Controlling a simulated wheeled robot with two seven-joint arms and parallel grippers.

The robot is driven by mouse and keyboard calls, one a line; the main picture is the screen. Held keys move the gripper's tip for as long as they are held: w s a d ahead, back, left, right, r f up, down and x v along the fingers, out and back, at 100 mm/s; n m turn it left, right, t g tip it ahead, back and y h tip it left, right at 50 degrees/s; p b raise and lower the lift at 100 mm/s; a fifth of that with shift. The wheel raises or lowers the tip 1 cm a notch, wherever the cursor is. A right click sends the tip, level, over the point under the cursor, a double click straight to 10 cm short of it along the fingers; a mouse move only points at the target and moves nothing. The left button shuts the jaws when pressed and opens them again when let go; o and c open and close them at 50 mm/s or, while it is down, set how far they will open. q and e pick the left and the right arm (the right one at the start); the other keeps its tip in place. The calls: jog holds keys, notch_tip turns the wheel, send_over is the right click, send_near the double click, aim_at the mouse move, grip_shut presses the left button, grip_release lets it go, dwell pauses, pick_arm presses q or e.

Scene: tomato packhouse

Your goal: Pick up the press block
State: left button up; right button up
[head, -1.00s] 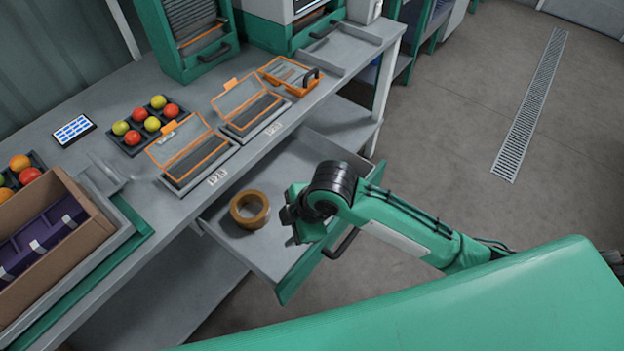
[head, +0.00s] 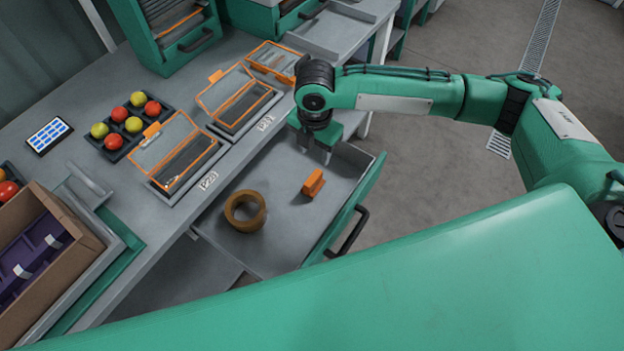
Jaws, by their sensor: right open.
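A small orange block (head: 313,183), which looks like the press block, lies in the open drawer (head: 290,235), right of a brown tape roll (head: 245,211). My right gripper (head: 320,150) points down over the far part of the drawer. It is open and empty, above and beyond the block and apart from it. Its arm comes in from the right. My left gripper is not in view.
On the bench (head: 95,190) above the drawer stand orange-framed clear-lidded cases (head: 178,150), a black tray of tomatoes (head: 112,150) and a small display (head: 49,136). A cardboard box (head: 75,245) stands at the left. The drawer floor around the block is clear.

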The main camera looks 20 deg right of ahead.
send_over(313, 178)
notch_tip(313, 178, down, 7)
jog(key=shift+d+f, duration=0.1)
jog(key=shift+d, duration=0.05)
jog(key=shift+f, duration=0.55)
notch_tip(313, 178, down, 4)
jog(key=shift+r+p, duration=0.15)
jog(key=shift+p, duration=0.25)
jog(key=shift+f, duration=0.4)
grip_shut()
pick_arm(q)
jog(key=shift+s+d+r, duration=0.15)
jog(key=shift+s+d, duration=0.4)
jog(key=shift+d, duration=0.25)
pick_arm(e)
jog(key=shift+r, duration=0.15)
